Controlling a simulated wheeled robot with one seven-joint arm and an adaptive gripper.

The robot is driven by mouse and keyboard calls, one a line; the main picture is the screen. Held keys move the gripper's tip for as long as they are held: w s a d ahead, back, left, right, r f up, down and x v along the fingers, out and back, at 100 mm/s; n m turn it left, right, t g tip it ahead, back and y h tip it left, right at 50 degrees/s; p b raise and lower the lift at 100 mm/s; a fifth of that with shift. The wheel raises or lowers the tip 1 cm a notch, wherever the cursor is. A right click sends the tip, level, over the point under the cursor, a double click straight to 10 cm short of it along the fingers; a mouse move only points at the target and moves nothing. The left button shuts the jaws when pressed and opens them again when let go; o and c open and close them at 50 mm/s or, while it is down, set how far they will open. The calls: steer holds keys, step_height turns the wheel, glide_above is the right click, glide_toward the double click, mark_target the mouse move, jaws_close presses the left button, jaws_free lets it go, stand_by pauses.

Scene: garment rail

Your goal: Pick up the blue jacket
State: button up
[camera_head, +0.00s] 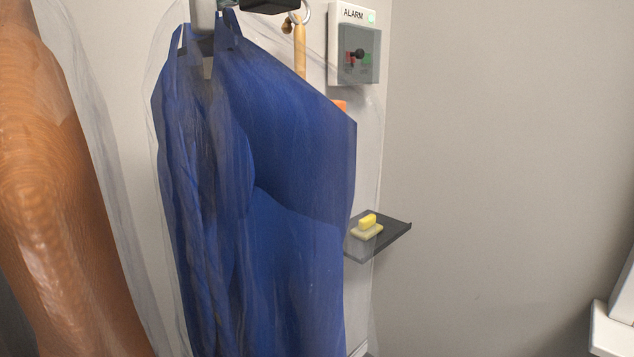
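The blue jacket (290,170) hangs upright in the middle of the camera_head view, inside a clear, see-through cover. Its collar is near the top edge and its lower end runs out of the bottom of the picture. Grey and black parts, seemingly of my gripper (232,8), show at the top edge by the collar. They are cut off by the frame. The fingertips cannot be made out, so I cannot tell whether they are open or hold the jacket or its hanger.
An orange garment (60,200) in a clear cover hangs close on the left. Behind the jacket are an alarm box (355,50) on the wall and a small dark shelf (390,236) with a yellow sponge-like block (367,221). The grey wall to the right is bare.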

jaws_close()
steer(key=shift+r, duration=0.2)
